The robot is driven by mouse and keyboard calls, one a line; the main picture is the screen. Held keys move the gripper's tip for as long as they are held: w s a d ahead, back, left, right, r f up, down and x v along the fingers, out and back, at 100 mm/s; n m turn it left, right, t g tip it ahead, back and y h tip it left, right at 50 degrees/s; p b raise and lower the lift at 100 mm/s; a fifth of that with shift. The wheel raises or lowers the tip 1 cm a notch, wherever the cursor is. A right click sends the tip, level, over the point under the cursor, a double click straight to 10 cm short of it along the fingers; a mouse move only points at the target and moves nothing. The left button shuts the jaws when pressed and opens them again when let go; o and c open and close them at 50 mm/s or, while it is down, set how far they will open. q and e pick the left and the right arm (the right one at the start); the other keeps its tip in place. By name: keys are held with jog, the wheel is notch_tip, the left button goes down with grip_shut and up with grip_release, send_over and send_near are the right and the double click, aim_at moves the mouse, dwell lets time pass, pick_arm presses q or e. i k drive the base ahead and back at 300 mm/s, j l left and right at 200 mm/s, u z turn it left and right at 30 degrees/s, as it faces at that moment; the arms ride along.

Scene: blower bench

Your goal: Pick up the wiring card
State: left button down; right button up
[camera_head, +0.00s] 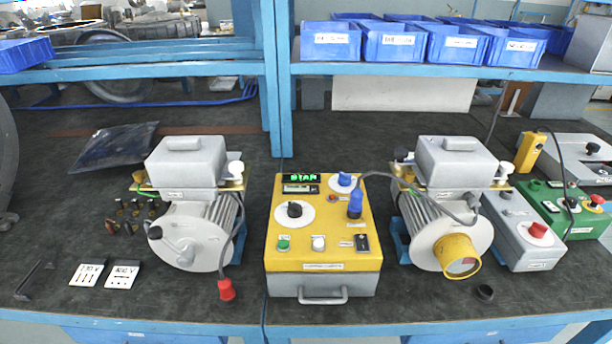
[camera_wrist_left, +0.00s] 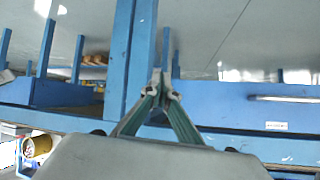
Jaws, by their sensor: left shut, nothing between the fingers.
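Two small white cards with dark print and red marks lie flat side by side on the dark bench top, at the front left in the head view: a left card (camera_head: 87,273) and a right card (camera_head: 122,274). They look like wiring cards; the print is too small to read surely. My left gripper (camera_wrist_left: 160,80) shows only in the left wrist view. Its fingertips are together with nothing between them, in front of blue bench framework. No card shows in that view. My right gripper is in neither view.
Right of the cards stands a grey motor blower (camera_head: 187,220) with a red plug (camera_head: 226,290). A black hex key (camera_head: 28,282) lies left of them, small dark terminal parts (camera_head: 128,212) behind. A yellow control box (camera_head: 318,240) and second blower (camera_head: 445,215) stand farther right.

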aim_at(124, 275)
jog(key=k+j+u, duration=0.1)
jog(key=u, duration=0.25)
jog(key=k+j+u, duration=0.1)
jog(key=j+u, duration=0.55)
jog(key=k+l, duration=0.05)
